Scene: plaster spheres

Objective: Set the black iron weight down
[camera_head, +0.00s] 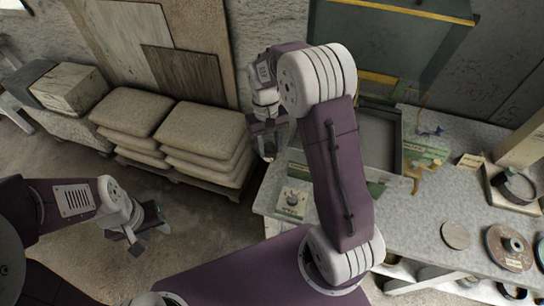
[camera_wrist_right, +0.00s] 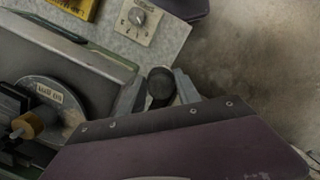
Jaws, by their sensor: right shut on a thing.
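The black iron weight (camera_wrist_right: 160,82) shows in the right wrist view as a dark, rounded piece between the fingers of my right gripper (camera_wrist_right: 162,90). That gripper is shut on it, beside the edge of the grey worktable (camera_wrist_right: 178,35). In the head view my right gripper (camera_head: 266,142) hangs near the table's left edge, and the weight is too small and dark there to make out clearly. My left gripper (camera_head: 150,236) is open and empty, low over the floor at the left.
A control box with a knob (camera_head: 292,203) sits at the near left corner of the table. A grey tray-like machine (camera_head: 372,140) stands behind it. Discs (camera_head: 508,248) lie at the right. Stacked sacks (camera_head: 205,135) stand left of the table.

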